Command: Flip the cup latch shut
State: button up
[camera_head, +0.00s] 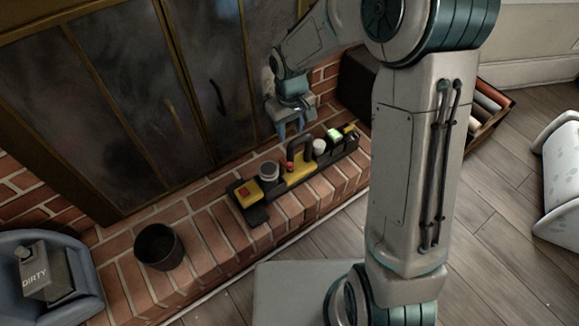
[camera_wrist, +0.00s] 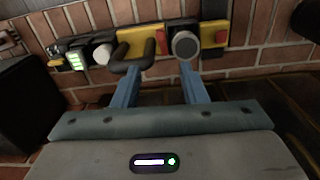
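A dark board (camera_head: 258,214) with several fittings stands on the brick hearth. A grey round cup-like piece (camera_head: 269,170) is left of its middle; it also shows in the wrist view (camera_wrist: 185,45). A white rounded piece (camera_head: 319,147) is farther right on the board. I cannot tell which piece is the cup latch. Between them are a black arched handle (camera_head: 300,148) and a red knob (camera_wrist: 162,42) on a yellow plate (camera_head: 300,174). My gripper (camera_head: 291,131) points down above the board. Its blue fingers (camera_wrist: 160,72) are apart, with nothing visible held between them.
Dark doors (camera_head: 130,100) rise behind the hearth. A black bucket (camera_head: 160,246) stands on the bricks at left. A blue bin (camera_head: 85,300) holds a box marked DIRTY (camera_head: 38,272). A crate (camera_head: 490,112) is at right. The wooden floor in front is partly clear.

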aim_at(290, 164)
notch_tip(290, 164, down, 14)
jog(key=b, duration=0.5)
jog(key=shift+b, duration=0.35)
grip_shut()
